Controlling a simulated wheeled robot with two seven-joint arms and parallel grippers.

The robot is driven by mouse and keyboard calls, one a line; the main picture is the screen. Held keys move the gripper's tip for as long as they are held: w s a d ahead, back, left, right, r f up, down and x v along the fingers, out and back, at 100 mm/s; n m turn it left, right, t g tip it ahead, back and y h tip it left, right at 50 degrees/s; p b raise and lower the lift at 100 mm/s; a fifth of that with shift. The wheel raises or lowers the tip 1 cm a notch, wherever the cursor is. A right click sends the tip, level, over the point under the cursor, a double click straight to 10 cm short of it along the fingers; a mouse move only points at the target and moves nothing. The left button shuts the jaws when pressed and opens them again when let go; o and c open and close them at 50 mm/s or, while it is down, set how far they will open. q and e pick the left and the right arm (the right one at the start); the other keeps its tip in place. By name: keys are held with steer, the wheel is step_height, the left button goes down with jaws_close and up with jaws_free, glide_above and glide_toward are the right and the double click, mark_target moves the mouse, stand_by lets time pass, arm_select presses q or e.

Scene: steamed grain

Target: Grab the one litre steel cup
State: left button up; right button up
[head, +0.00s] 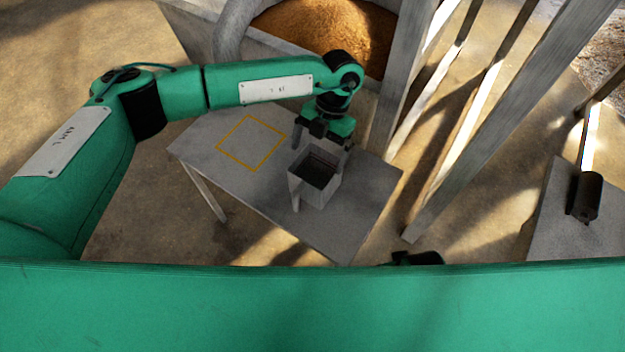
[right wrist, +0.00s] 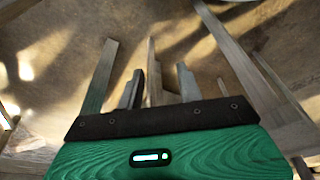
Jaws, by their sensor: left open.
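A square, open-topped grey metal cup (head: 316,178) stands upright on the grey table (head: 350,215) in the head view. Its inside looks dark and empty. No litre mark is readable on it. My left gripper (head: 322,143) is open, pointing down at the cup's far side. Its fingers show apart near the back rim; whether they touch the cup I cannot tell. My right gripper (right wrist: 160,87) shows in the right wrist view with its fingers apart and nothing clearly held between them.
A yellow square outline (head: 251,143) marks the table left of the cup. A large bin of brown grain (head: 335,32) stands behind the table. Grey wooden posts (head: 510,115) rise at the right. A second grey surface (head: 570,235) at the far right bears a dark cylinder (head: 586,196).

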arm_select(q)
steer(key=x, duration=0.7)
steer(key=shift+s+f, duration=0.15)
steer(key=shift+f, duration=0.05)
steer(key=shift+d, duration=0.1)
steer(key=c, duration=0.9)
steer(key=shift+c, duration=0.6)
arm_select(e)
steer(key=shift+f, duration=0.5)
arm_select(q)
steer(key=shift+r, duration=0.15)
